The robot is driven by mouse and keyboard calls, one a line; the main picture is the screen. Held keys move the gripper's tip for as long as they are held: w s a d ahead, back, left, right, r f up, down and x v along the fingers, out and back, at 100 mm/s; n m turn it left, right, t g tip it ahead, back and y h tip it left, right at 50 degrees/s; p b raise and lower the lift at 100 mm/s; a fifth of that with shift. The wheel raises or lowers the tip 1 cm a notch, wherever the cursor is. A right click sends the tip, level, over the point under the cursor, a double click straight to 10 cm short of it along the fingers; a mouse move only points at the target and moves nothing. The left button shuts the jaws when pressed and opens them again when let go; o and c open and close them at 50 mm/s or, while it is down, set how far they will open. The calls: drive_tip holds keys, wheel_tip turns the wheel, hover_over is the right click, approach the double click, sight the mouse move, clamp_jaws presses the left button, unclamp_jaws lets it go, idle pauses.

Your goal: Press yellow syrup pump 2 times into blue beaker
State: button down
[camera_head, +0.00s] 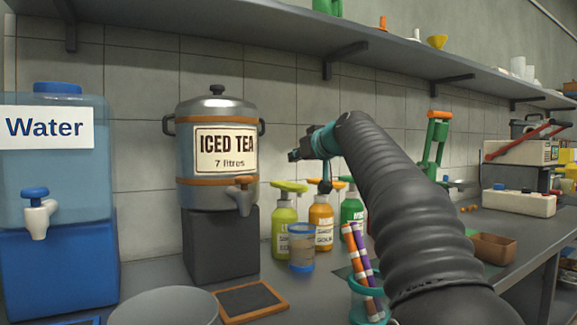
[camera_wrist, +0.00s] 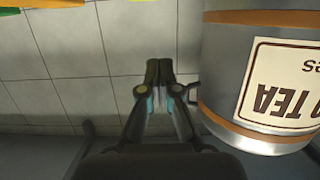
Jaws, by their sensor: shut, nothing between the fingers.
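A yellow-green pump bottle (camera_head: 284,226) stands at the back of the counter, left of an orange one (camera_head: 321,228) and a green one (camera_head: 352,210). Its flat yellow-green pump head (camera_head: 289,187) is on top. A blue-rimmed clear beaker (camera_head: 302,251) stands in front of the yellow-green and orange bottles, with brownish colour showing through it. My gripper (camera_head: 293,155) is in the air above the bottles, pointing left toward the tea urn and touching no pump in view. In the wrist view my gripper (camera_wrist: 158,66) is shut and empty.
The iced tea urn (camera_head: 216,150) stands on a dark block close left of my gripper. A teal cup (camera_head: 367,296) with striped sticks, a small framed board (camera_head: 251,301) and a water dispenser (camera_head: 55,160) are around. A shelf (camera_head: 300,35) runs overhead.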

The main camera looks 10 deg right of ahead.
drive_tip(key=p, duration=0.2)
hover_over(280, 184)
drive_tip(key=shift+w+d+f, duration=0.1)
drive_tip(key=shift+w+f, duration=0.15)
drive_tip(key=shift+f, duration=0.7)
drive_tip(key=f, duration=0.1)
drive_tip(key=f+b, duration=0.1)
drive_tip(key=f, duration=0.1)
drive_tip(key=shift+w, duration=0.2)
drive_tip(key=shift+f, duration=0.65)
drive_tip(key=shift+f, duration=0.15)
wheel_tip(280, 184, down, 3)
drive_tip(key=b, duration=0.3)
drive_tip(key=shift+f+b, duration=0.15)
drive_tip(key=shift+b, duration=0.25)
